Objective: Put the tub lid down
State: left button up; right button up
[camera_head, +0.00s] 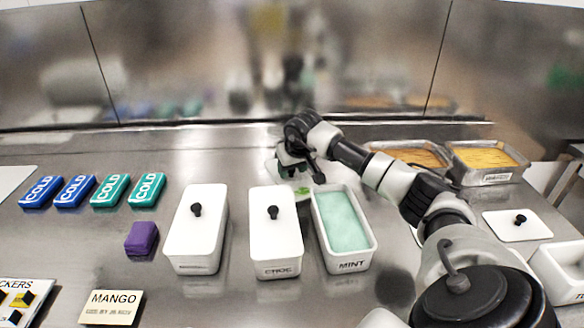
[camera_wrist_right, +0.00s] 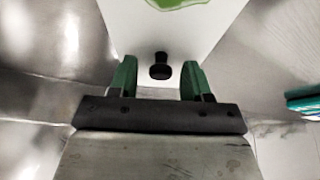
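The tub lid (camera_wrist_right: 190,28) is white with a black knob (camera_wrist_right: 160,66) and a green mint-leaf mark. In the head view, its green mark (camera_head: 303,191) shows just behind the tubs, and my gripper hides much of the lid. My right gripper (camera_head: 300,174) is over it. In the right wrist view, the green fingers (camera_wrist_right: 160,78) stand open on either side of the knob, with a gap on both sides. The mint tub (camera_head: 372,232) is uncovered and shows pale green contents. I cannot tell whether the lid lies flat on the counter. My left gripper is not in view.
The choc tub (camera_head: 275,235) and another lidded tub (camera_head: 197,240) stand left of the mint tub. Several cold packs (camera_head: 95,190), a purple block (camera_head: 141,238) and a mango card (camera_head: 111,307) are at left. Yellow-filled trays (camera_head: 484,178) and another lid (camera_head: 505,229) are at right.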

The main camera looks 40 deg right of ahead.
jog(key=shift+r, duration=0.1)
jog(key=shift+r, duration=0.25)
jog(key=v, duration=1.1)
jog(key=shift+r, duration=0.35)
jog(key=shift+s+a, duration=0.1)
jog(key=shift+s, duration=0.05)
